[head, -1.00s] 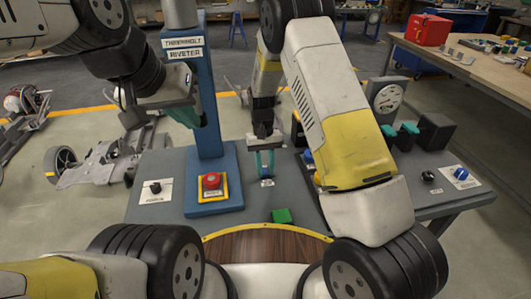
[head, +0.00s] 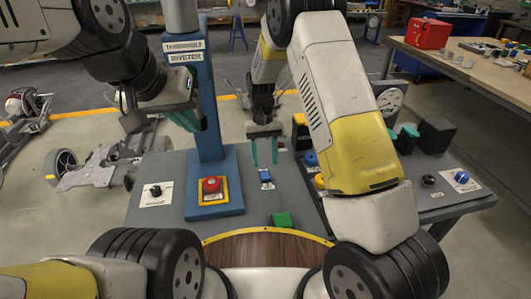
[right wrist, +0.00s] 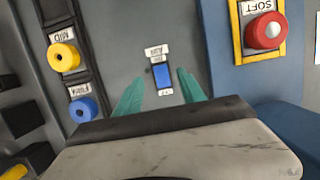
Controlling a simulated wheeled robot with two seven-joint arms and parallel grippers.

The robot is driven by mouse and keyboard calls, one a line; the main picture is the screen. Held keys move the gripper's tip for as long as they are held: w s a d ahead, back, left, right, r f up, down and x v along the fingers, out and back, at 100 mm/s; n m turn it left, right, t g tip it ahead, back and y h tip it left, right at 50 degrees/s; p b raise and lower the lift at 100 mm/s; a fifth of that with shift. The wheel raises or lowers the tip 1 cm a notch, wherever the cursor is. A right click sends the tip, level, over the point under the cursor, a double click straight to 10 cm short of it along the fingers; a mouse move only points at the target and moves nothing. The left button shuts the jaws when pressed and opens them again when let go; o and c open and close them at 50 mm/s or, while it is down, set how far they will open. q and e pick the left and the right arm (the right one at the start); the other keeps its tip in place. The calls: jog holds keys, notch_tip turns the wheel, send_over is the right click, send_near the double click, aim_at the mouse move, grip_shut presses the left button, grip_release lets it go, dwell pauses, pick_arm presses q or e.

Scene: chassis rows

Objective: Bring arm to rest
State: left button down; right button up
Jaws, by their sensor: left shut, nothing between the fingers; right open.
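My right gripper (head: 264,155) is open and empty above the grey workbench (head: 170,218), its teal fingers pointing down. A small blue switch (head: 265,176) lies below it on a labelled plate. In the right wrist view the blue switch (right wrist: 161,76) shows between the spread fingertips (right wrist: 160,85), with nothing held. My left gripper (head: 189,118) is shut and empty beside the blue riveter column (head: 206,115), at the left. Its fingers are partly hidden by the wrist.
A red button (head: 211,185) sits on the riveter base. A green block (head: 282,219) lies near the bench front. In the right wrist view, yellow (right wrist: 64,57) and blue (right wrist: 82,109) buttons stand left. A gauge (head: 390,99) and black box (head: 437,133) stand at right.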

jog(key=shift+v, duration=1.3)
jog(key=shift+r, duration=0.1)
jog(key=s+d+r+t+y, duration=0.25)
jog(key=d+r, duration=0.25)
jog(key=r, duration=0.7)
jog(key=s+d+r+t, duration=0.3)
jog(key=s+r, duration=0.3)
jog(key=s, duration=0.4)
jog(key=s+d+r+m+t, duration=0.1)
jog(key=s+d+r+t, duration=0.2)
jog(key=s+d+r, duration=0.3)
jog(key=s+r, duration=0.1)
jog(key=s, duration=0.4)
jog(key=shift+d+r+m+t, duration=0.2)
jog(key=shift+r+m+t, duration=0.1)
jog(key=shift+t, duration=0.05)
